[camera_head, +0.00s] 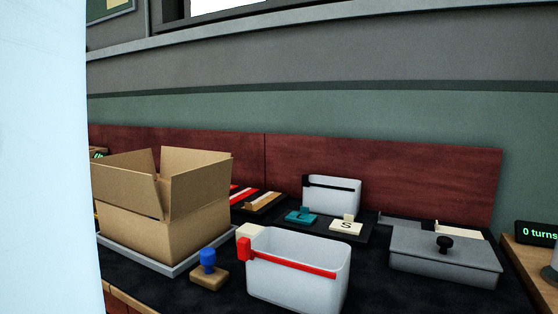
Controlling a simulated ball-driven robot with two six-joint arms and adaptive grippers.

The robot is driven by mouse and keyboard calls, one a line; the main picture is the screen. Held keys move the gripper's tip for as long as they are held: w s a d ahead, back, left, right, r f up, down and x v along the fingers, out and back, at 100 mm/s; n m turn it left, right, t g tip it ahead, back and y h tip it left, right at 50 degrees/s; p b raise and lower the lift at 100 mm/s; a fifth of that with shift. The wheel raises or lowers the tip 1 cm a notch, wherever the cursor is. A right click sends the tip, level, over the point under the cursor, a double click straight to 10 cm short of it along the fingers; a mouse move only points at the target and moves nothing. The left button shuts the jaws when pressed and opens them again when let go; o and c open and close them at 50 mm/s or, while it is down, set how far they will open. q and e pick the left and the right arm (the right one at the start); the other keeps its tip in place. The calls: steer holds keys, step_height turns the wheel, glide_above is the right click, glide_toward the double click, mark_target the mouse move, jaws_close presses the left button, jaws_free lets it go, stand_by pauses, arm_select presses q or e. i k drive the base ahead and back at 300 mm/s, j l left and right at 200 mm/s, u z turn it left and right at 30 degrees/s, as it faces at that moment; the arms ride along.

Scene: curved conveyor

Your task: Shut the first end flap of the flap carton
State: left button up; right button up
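The flap carton (165,228) is a brown cardboard box on a grey tray (172,267) at the left of the dark work surface. Its top is open. One wide flap (122,185) leans up at the near left side. Another flap (200,172) stands up at the far right. I cannot tell which of them is the first end flap, and the inside of the carton is hidden. Neither of my grippers shows in the head view.
Right of the carton are a blue-knobbed stamp (208,270), a white bin with a red band (298,282), a white bin with a black band (331,194), teal and cream tags, and a grey lidded box (440,262). A pale blurred surface blocks the left edge.

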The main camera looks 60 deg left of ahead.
mark_target(193, 189)
steer(key=u, duration=2.2)
